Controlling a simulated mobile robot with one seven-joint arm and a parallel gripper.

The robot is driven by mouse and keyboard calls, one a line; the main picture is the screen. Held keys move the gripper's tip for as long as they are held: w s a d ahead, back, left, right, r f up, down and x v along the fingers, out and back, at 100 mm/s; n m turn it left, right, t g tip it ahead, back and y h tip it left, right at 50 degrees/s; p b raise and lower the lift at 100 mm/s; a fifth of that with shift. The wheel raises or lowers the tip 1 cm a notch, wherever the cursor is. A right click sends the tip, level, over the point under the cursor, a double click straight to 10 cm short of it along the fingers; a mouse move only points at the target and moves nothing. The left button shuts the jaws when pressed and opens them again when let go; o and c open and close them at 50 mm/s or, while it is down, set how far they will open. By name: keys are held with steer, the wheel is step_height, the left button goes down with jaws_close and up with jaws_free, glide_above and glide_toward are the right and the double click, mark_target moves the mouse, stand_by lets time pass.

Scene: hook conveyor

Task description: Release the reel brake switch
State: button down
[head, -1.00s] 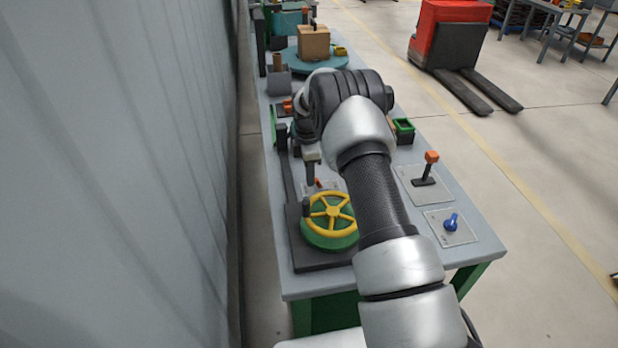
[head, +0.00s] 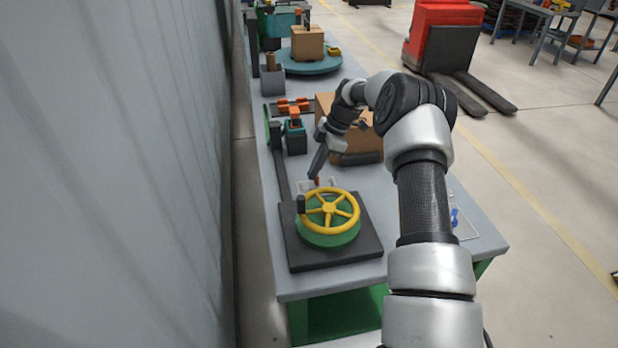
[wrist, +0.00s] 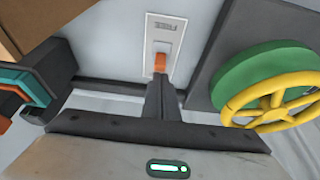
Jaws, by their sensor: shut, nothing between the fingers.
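The brake switch is a small orange toggle (wrist: 160,63) on a light plate (wrist: 164,30) marked "FREE" in the wrist view. In the head view the toggle (head: 317,181) shows as a small red-orange spot just behind the reel. My gripper (wrist: 160,80) is shut and empty, its fingertips right at the near side of the toggle and partly hiding it. Whether they touch it I cannot tell. In the head view my gripper (head: 314,174) reaches down, tilted, to the switch. The green reel (head: 328,236) has a yellow handwheel (head: 330,209) on top.
The reel stands on a dark base (head: 365,246) close to the switch. A cardboard box (head: 358,150) stands behind my gripper, and a teal and orange device (head: 295,138) is to its left. A blue knob (head: 455,217) is at right, partly behind my arm. A wall borders the left.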

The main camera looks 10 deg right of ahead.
steer(key=shift+d+f+y+b, duration=0.4)
steer(key=shift+y+b, duration=0.05)
steer(key=shift+y, duration=0.05)
steer(key=shift+a+r, duration=0.1)
steer(key=shift+r, duration=0.5)
steer(key=shift+r, duration=0.6)
steer(key=a+r, duration=0.2)
steer(key=a, duration=0.2)
steer(key=d+r, duration=0.7)
steer(key=shift+d, duration=0.15)
